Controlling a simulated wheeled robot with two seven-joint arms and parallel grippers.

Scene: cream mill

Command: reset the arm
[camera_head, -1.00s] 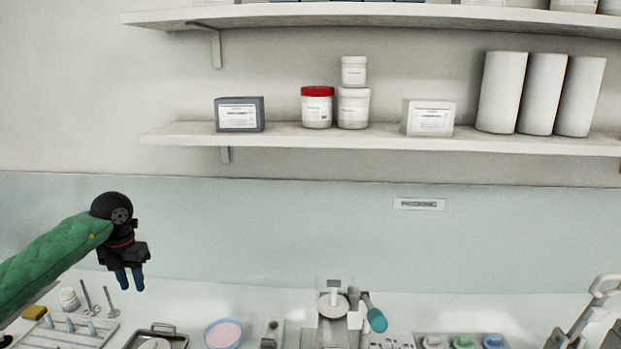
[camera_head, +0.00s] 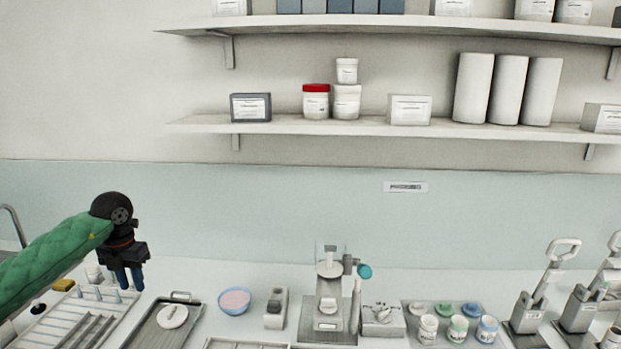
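My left gripper (camera_head: 129,279) hangs at the end of the green-sleeved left arm (camera_head: 55,254), pointing down. My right gripper is not in view.
A white rack (camera_head: 60,330) is below the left arm. A blue bowl (camera_head: 234,301), a small grey device (camera_head: 275,308), a mill stand (camera_head: 328,300), a tray with jars (camera_head: 410,310) and levered devices (camera_head: 528,312) line the counter. Wall shelves (camera_head: 400,128) are above.

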